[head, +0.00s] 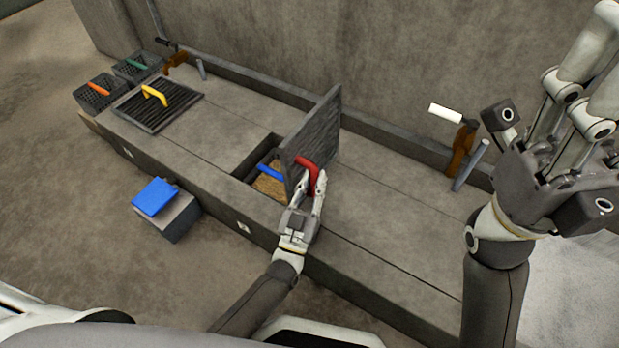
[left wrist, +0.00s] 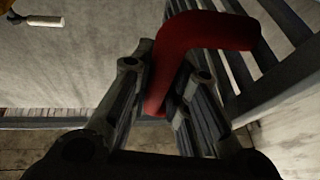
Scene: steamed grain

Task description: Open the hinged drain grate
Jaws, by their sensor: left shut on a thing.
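The hinged drain grate (head: 318,130) is a dark slatted panel standing up steeply at the right side of a square opening (head: 240,166) in the concrete bench. Its red handle (head: 307,162) is on the side near me and also shows large in the left wrist view (left wrist: 203,38). My left gripper (head: 313,187) is shut on the red handle, with its fingers on either side of it in the left wrist view. My right gripper (head: 540,140) is raised at the upper right, apart from the grate; its fingertips are not clearly seen.
A blue handle (head: 271,173) shows inside the opening over a tan surface. A second grate with a yellow handle (head: 154,95) lies flat on the left. A crank with a white grip (head: 445,113) stands at the right. A blue-topped box (head: 168,216) is on the floor.

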